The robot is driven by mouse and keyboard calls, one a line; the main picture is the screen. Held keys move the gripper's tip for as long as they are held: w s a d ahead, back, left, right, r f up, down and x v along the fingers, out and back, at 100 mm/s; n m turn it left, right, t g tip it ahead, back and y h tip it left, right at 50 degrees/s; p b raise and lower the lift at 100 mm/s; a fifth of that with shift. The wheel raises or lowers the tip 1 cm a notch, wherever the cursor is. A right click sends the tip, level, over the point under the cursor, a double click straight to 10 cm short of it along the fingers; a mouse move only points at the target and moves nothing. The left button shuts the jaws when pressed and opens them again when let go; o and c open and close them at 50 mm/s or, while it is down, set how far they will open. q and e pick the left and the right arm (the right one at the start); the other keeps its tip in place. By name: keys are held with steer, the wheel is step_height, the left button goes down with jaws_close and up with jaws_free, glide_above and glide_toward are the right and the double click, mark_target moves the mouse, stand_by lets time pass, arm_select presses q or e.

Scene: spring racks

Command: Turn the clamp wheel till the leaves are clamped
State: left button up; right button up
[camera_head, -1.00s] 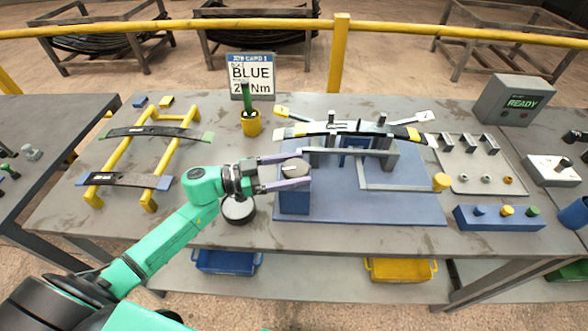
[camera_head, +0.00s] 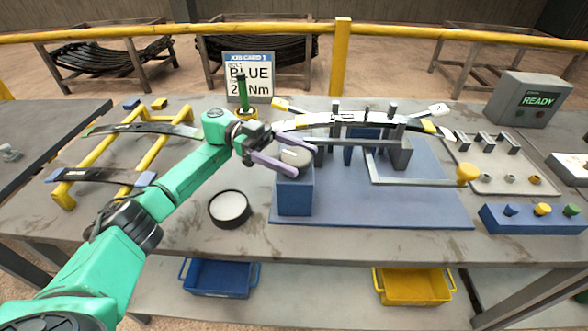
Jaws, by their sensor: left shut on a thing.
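The clamp wheel (camera_head: 291,158) is a pale round knob on top of a blue block (camera_head: 295,195) at the left of the blue fixture plate (camera_head: 420,210). My left gripper (camera_head: 304,158) has its two lilac fingers on either side of the wheel and is shut on it, reaching in from the upper left. The stacked leaves (camera_head: 350,119) lie across the fixture between grey upright posts, behind the wheel. I cannot tell from here whether the clamp presses on them. My right gripper is not in view.
A grey bent bar with a yellow knob (camera_head: 467,173) lies at the fixture's right. A yellow rack (camera_head: 68,192) with two dark leaves stands left. A round black tin (camera_head: 229,208) sits beside the blue block.

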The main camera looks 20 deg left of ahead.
arm_select(q)
steer(key=shift+m+g+b, duration=0.5)
steer(key=shift+g+b, duration=0.05)
steer(key=shift+g, duration=0.25)
steer(key=shift+y, duration=0.3)
steer(key=o, duration=1.2)
